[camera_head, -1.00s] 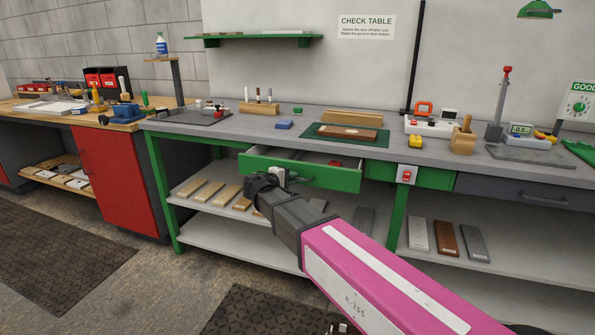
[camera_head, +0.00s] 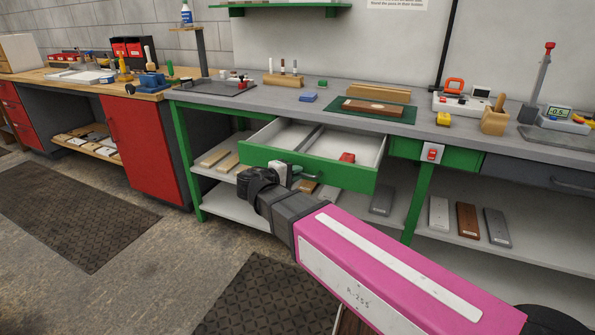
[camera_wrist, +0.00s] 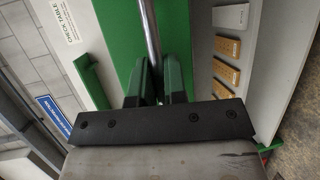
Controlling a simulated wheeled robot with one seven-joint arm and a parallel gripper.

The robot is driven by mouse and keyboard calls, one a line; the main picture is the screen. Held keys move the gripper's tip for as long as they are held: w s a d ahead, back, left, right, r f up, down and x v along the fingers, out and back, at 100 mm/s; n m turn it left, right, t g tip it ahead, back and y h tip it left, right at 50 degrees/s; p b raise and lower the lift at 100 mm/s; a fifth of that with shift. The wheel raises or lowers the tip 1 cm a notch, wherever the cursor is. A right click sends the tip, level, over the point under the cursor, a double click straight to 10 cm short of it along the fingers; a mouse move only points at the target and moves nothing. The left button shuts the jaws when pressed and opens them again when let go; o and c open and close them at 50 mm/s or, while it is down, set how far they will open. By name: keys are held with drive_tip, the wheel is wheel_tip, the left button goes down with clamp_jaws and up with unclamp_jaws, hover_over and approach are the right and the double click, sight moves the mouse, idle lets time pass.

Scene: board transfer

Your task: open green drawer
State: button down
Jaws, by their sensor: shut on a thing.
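The green drawer (camera_head: 325,172) under the grey workbench stands open. Its pale inside shows a divider and a red item (camera_head: 347,157) toward the right. My gripper (camera_head: 285,172) is at the drawer's front face, left of its middle. In the wrist view my gripper (camera_wrist: 159,82) has its two dark green fingers closed around the metal bar handle (camera_wrist: 152,40), with the green drawer front behind it. The handle is mostly hidden by my gripper in the head view.
Above the drawer, the bench top carries a brown board on a green mat (camera_head: 405,113), a blue block (camera_head: 308,98) and a yellow block (camera_head: 444,119). A lower shelf (camera_head: 230,208) with boards lies beneath. A red switch (camera_head: 432,153) is right of the drawer.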

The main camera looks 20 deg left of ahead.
drive_tip(key=c, duration=1.5)
unclamp_jaws()
drive_tip(key=shift+o, duration=0.2)
drive_tip(key=shift+s, duration=0.1)
drive_tip(key=v, duration=1)
drive_tip(key=shift+s+a, duration=0.2)
drive_tip(key=shift+s, duration=0.05)
